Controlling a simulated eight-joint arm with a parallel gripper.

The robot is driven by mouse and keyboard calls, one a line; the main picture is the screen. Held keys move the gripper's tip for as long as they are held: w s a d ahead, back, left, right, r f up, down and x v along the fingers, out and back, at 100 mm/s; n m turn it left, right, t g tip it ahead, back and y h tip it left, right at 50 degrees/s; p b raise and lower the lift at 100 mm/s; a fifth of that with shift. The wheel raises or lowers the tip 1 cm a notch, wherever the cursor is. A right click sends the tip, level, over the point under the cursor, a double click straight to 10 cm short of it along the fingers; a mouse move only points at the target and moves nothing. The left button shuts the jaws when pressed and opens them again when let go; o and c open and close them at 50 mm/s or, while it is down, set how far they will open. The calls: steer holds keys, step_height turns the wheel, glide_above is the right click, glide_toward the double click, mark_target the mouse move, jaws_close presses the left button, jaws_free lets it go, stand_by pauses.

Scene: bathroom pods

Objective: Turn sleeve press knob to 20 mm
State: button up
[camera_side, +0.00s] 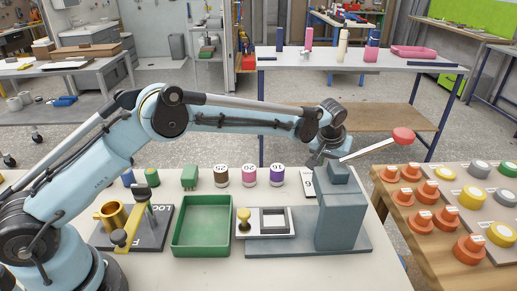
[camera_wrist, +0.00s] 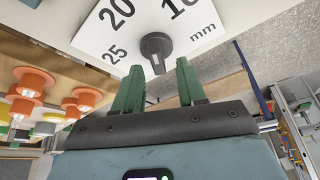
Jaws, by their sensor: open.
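The sleeve press (camera_side: 341,222) is a blue-grey block on a base plate, with a raised lever ending in a red ball (camera_side: 403,136). Its white dial plate (camera_side: 308,184) is partly visible on its left. In the wrist view the dial plate (camera_wrist: 95,42) shows 20, 25, a cut-off number starting with 1, and "mm". The dark grey knob (camera_wrist: 156,46) sits on it; its narrow bar points down in the picture, toward my gripper, away from the 20. My gripper (camera_wrist: 159,66) is open, its green fingers either side of the bar's end, apparently not touching. The side view hides the knob and fingertips.
Sleeves marked 25 (camera_side: 221,176), 20 (camera_side: 249,177) and 16 (camera_side: 277,175) stand behind the press. A green tray (camera_side: 203,252) and a lock fixture (camera_side: 150,240) lie left. Orange, yellow and grey pieces stand on the wooden table (camera_side: 425,240) at right.

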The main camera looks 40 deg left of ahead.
steer(key=shift+w+f, duration=0.1)
steer(key=shift+f, duration=0.2)
steer(key=shift+c, duration=0.3)
jaws_close()
steer(key=shift+n+y, duration=0.3)
steer(key=shift+n, duration=0.5)
